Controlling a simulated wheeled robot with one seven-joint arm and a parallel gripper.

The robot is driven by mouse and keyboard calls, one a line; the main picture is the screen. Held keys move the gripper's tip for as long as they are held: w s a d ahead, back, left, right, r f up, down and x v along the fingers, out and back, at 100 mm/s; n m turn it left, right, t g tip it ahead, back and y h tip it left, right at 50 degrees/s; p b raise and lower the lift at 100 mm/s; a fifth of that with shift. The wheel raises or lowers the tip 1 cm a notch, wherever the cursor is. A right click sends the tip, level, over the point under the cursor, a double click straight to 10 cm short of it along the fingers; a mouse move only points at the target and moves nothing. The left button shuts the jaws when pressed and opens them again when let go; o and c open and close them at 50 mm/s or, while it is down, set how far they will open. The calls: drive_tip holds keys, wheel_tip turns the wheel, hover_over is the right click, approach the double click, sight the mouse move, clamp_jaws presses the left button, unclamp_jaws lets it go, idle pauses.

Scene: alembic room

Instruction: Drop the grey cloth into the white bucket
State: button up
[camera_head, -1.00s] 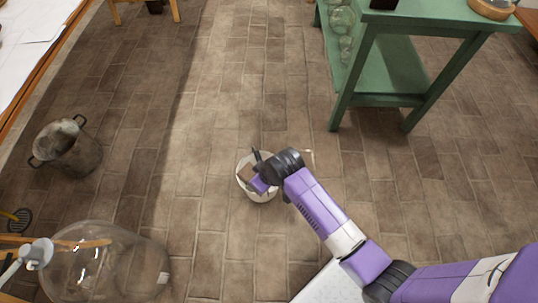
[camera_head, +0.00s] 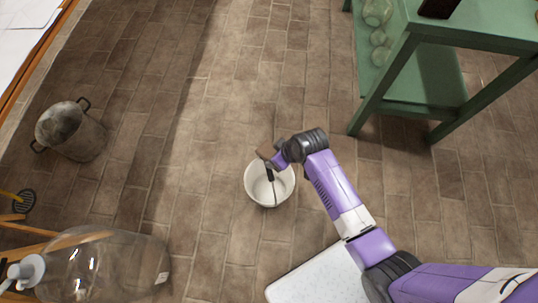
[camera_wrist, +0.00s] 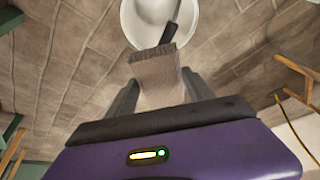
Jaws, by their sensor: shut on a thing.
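The white bucket (camera_head: 254,194) stands upright on the brick floor in the middle of the head view. Its rim and inside also show at the top of the wrist view (camera_wrist: 133,28). A thin dark handle-like thing (camera_wrist: 171,30) shows across the bucket's opening. My gripper (camera_wrist: 160,88) is shut on the grey-brown cloth (camera_wrist: 155,68), which sits between the two dark fingers. In the head view my gripper (camera_head: 268,162) is above the bucket's far rim, and the cloth (camera_head: 263,154) shows only as a small patch. Its height above the rim is hard to tell.
A dark metal pot (camera_head: 72,132) stands on the floor at left. A large glass vessel (camera_head: 105,262) is at lower left. A green table (camera_head: 440,85) with a lower shelf stands at upper right. The floor around the bucket is clear.

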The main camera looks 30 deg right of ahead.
wheel_tip(320, 180, down, 4)
drive_tip(key=b, duration=0.3)
drive_tip(key=shift+f, duration=0.15)
drive_tip(key=shift+a, duration=0.1)
drive_tip(key=o, duration=1.5)
drive_tip(key=shift+s, duration=0.1)
drive_tip(key=p+v, duration=0.2)
drive_tip(key=v, duration=0.6)
